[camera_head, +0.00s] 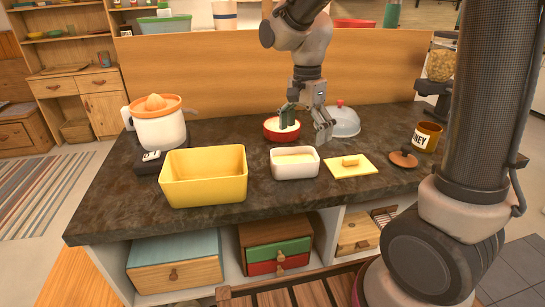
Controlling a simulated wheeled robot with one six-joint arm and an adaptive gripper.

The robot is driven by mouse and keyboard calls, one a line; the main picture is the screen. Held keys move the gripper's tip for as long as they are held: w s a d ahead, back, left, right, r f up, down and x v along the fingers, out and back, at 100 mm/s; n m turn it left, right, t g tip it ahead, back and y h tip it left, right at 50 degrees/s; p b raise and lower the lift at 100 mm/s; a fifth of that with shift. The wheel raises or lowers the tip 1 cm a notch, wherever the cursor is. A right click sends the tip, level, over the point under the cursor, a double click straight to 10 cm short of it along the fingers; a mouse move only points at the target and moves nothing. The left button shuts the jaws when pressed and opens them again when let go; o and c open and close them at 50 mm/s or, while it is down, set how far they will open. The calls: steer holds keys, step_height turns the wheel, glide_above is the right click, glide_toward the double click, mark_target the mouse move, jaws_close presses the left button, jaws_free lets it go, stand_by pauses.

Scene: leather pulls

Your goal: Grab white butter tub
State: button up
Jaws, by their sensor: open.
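The white butter tub (295,171) stands on the dark countertop, near its front edge and right of the yellow bin. It is open at the top, with pale yellow butter inside. A yellow lid (350,166) with a small knob lies flat just to its right. My gripper (306,123) points down above the counter, behind and slightly right of the tub. Its fingers are spread, with nothing seen between them. The left finger overlaps the red bowl in the picture. I cannot tell the exact height of the fingertips.
A red bowl (282,133) with pale contents sits behind the tub. A grey dome (344,122) stands behind my gripper. A yellow bin (204,180) and a juicer (160,124) are left. A brown disc (404,159) and honey jar (427,137) are right. A wooden panel (200,75) closes the back.

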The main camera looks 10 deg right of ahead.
mark_target(295, 151)
steer(key=f+m, duration=0.2)
steer(key=w+a+f+m, duration=0.1)
steer(key=f+m, duration=0.3)
steer(key=shift+w+a+f+m, duration=0.3)
steer(key=shift+a+f+m, duration=0.1)
steer(key=c, duration=1.3)
